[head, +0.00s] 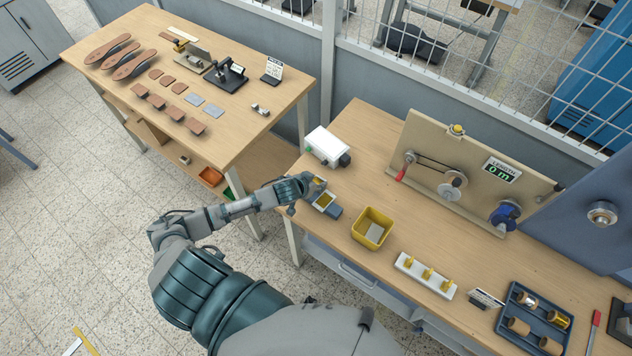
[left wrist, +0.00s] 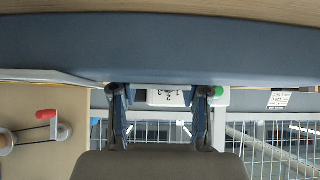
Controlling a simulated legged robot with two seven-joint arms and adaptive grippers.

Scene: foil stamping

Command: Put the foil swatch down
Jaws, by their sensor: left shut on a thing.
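My left gripper (head: 314,184) is over the near left corner of the right-hand workbench, shut on the foil swatch (head: 317,181), of which only a small golden bit shows at the fingertips. In the left wrist view the two fingers (left wrist: 161,100) stand apart, and the swatch cannot be made out between them. Just below the gripper in the head view lies a small grey-blue block with a yellow square (head: 326,200) on top. I cannot tell whether the gripper touches it. My right gripper is not in view.
A white device (head: 326,145) stands behind the gripper. A yellow bin (head: 372,228) with a grey piece inside stands to the right. Beyond are a white rack (head: 425,276) with yellow pegs, a blue tray (head: 533,322) of rolls and a winding board (head: 443,150). Bench between is clear.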

